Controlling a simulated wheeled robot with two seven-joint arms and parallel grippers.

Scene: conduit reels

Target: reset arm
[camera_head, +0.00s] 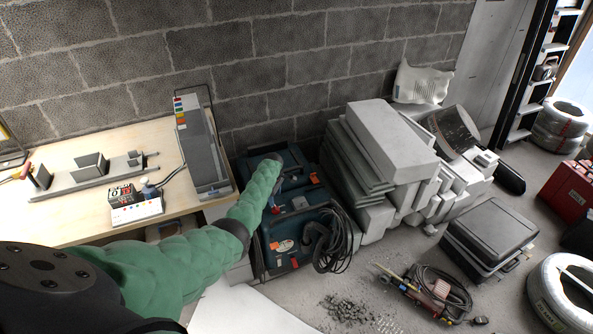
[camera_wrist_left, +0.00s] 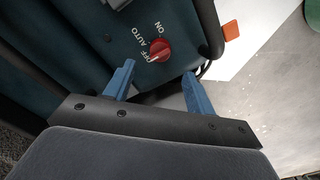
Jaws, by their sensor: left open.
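My left arm, in a green sleeve, reaches in from the left in the head view. Its gripper (camera_head: 276,184) is small and partly hidden there, over the dark teal machine (camera_head: 293,226) on the floor. In the left wrist view the two blue fingers of the left gripper (camera_wrist_left: 158,69) are apart with nothing held between them. A red rotary knob (camera_wrist_left: 159,51) marked OFF, AUTO and ON is on the machine just beyond the fingertips. I cannot tell whether a finger touches it. My right gripper is in neither view.
A wooden workbench (camera_head: 75,222) with a battery device (camera_head: 136,207) stands left. A black cable coil (camera_head: 333,240) hangs on the machine. Pale stacked blocks (camera_head: 390,150) stand right of it, then a dark case (camera_head: 490,233). Rubble (camera_head: 347,309) and tools lie on the floor.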

